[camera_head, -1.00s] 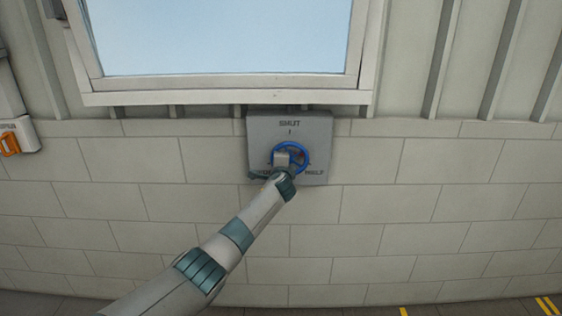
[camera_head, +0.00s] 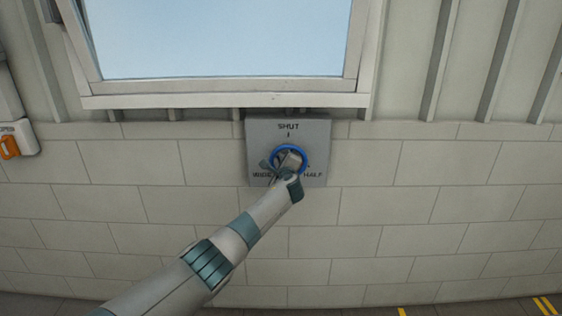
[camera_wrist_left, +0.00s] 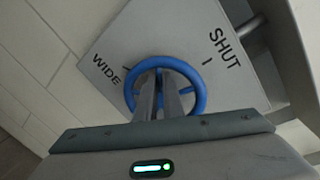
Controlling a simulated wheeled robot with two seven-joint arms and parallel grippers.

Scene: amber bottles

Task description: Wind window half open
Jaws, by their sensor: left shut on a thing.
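A blue handwheel (camera_head: 303,158) sits on a grey wall plate (camera_head: 318,135) marked SHUT at the top, WIDE at lower left and HALF at lower right. My left gripper (camera_head: 289,155) is at the wheel, shut on it, and covers much of its middle. In the left wrist view the blue wheel (camera_wrist_left: 199,88) shows around the fingers of my left gripper (camera_wrist_left: 160,85), with WIDE and SHUT readable on the plate (camera_wrist_left: 175,30). The wheel's pointer is hidden or too small to tell. The window (camera_head: 220,40) is above the plate. My right gripper is not in view.
The white window sill (camera_head: 225,100) runs just above the plate. An orange-handled white box (camera_head: 20,138) is on the wall at far left. The block wall (camera_head: 430,215) around the plate is clear.

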